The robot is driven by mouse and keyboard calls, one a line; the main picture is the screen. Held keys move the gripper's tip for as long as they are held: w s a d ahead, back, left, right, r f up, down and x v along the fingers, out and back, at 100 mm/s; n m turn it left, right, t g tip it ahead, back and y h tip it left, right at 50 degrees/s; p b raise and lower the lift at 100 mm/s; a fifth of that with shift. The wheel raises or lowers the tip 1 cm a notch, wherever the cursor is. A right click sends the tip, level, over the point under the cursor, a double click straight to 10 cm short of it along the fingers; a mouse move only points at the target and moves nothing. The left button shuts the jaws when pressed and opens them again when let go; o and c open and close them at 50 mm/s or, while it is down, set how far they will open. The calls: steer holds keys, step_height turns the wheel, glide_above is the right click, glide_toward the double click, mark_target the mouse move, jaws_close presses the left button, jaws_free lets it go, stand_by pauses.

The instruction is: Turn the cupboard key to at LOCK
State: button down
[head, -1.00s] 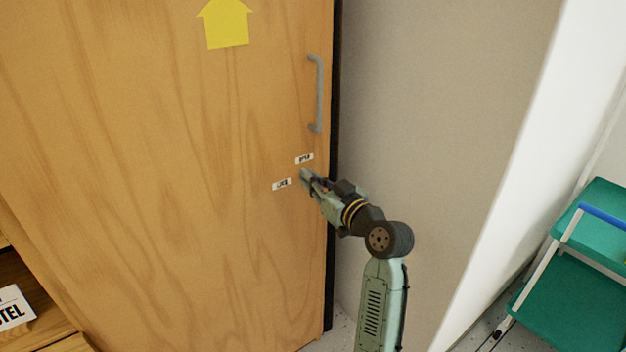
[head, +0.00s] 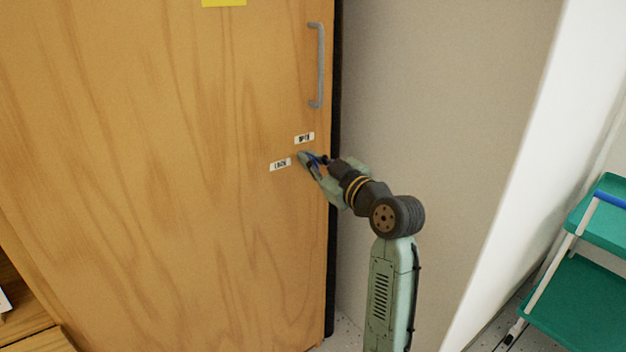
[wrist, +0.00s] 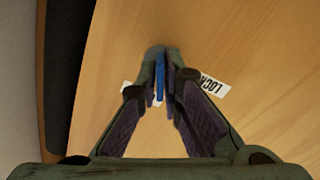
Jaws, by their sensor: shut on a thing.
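The wooden cupboard door (head: 180,200) fills the left and middle of the head view. My gripper (head: 305,158) is at the door, just right of the LOCK label (head: 280,165) and below the OPEN label (head: 304,138). In the wrist view, its fingertips are shut on a blue key (wrist: 160,78), seen nearly edge-on. The LOCK label (wrist: 212,86) shows to the right of the fingers. Another white label (wrist: 125,87) is mostly hidden behind the left finger. The keyhole is hidden, and I cannot tell exactly where the key points.
A grey door handle (head: 317,65) is above my gripper. A beige wall (head: 430,110) stands right of the cupboard. A green trolley (head: 580,300) is at the far right. A wooden shelf (head: 25,318) is at the lower left.

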steer(key=n+b, duration=0.4)
steer(key=b, duration=0.1)
steer(key=n+b, duration=0.2)
steer(key=shift+s+a+f+n+b, duration=0.1)
steer(key=shift+f+n+b, duration=0.2)
steer(key=shift+f+b, duration=0.1)
steer(key=n+b, duration=0.3)
steer(key=shift+r+n+b, duration=0.1)
steer(key=shift+n+b, duration=0.9)
steer(key=shift+n, duration=0.6)
steer(key=c, duration=1.8)
jaws_free()
